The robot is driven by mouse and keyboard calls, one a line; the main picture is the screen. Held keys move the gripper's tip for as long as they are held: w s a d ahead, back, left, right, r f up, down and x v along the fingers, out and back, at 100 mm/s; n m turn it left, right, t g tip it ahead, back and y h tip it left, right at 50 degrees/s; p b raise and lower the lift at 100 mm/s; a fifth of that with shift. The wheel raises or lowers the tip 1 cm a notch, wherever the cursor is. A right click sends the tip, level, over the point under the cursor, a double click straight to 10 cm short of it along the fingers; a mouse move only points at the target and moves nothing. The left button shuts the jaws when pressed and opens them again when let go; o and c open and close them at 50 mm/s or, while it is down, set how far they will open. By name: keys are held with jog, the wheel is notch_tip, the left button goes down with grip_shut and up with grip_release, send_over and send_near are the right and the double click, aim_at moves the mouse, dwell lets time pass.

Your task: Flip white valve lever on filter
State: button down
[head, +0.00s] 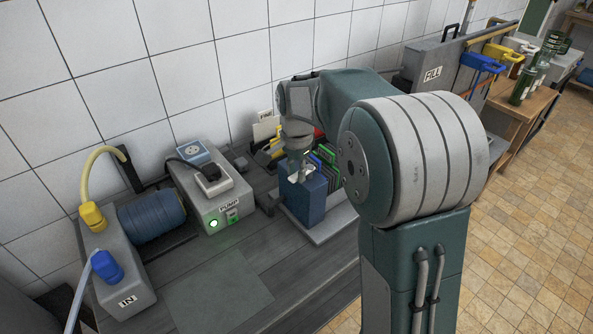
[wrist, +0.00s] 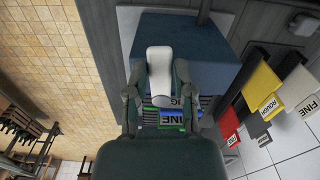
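The filter is a blue block (head: 303,205) on a pale base, right of the pump on the grey bench. In the wrist view its blue face (wrist: 215,52) fills the upper middle. The white valve lever (wrist: 159,62) lies on it, pointing from the block toward my gripper. My gripper (wrist: 160,72) has one finger on each side of the lever. A narrow gap seems to show beside the lever near the fingertips; contact lower down is unclear. In the head view my gripper (head: 298,170) is just above the block, and my arm partly hides the filter.
The grey pump box (head: 212,200) with a lit green light and the IN box (head: 125,270) with blue and yellow levers stand to the left. Green-edged plates (head: 327,160) sit behind the filter. Coloured cards (wrist: 265,90) hang nearby. The front bench top (head: 215,300) is clear.

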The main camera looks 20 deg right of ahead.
aim_at(295, 173)
jog(key=shift+w+a+m, duration=0.1)
jog(key=shift+w+m, duration=0.15)
jog(key=shift+m, duration=0.55)
jog(key=shift+c, duration=2.4)
grip_release()
notch_tip(295, 173, up, 12)
